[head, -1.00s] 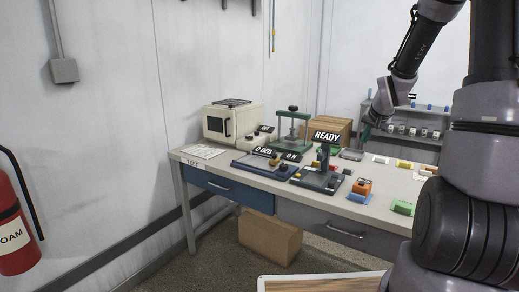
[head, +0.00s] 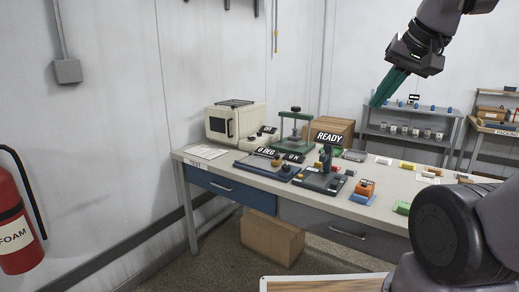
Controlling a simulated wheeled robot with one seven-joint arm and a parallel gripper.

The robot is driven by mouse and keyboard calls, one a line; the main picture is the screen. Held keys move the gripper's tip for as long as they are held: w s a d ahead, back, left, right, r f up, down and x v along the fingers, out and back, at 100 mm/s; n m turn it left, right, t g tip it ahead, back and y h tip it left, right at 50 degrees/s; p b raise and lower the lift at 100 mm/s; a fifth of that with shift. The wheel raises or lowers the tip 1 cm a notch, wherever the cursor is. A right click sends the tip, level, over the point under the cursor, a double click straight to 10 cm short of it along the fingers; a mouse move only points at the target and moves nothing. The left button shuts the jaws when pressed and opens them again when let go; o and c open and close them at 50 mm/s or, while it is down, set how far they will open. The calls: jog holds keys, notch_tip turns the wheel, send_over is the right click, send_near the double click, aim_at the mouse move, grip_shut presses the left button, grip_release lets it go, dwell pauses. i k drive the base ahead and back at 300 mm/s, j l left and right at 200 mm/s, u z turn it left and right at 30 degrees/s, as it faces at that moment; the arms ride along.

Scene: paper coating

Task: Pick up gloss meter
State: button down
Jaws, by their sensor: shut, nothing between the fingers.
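A small orange device (head: 365,187) with a dark label sits on a blue base on the long workbench (head: 215,167), right of the READY stand. It may be the gloss meter, but its label is too small to read. My gripper (head: 377,102) hangs in the air at the upper right, well above the bench and apart from everything on it. Its green fingers point down and left, shut and empty.
The READY stand (head: 325,172), a blue flat tester (head: 268,165), a green press (head: 295,130) and a white oven (head: 235,124) stand on the bench. Colored blocks lie along its right part. Shelves (head: 410,120) stand behind.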

aim_at(368, 191)
jog(key=i+l+z, duration=0.1)
jog(key=i+z, duration=0.2)
jog(key=i, duration=0.2)
jog(key=i+z, duration=0.35)
jog(key=i+j, duration=0.05)
jog(key=i, duration=0.05)
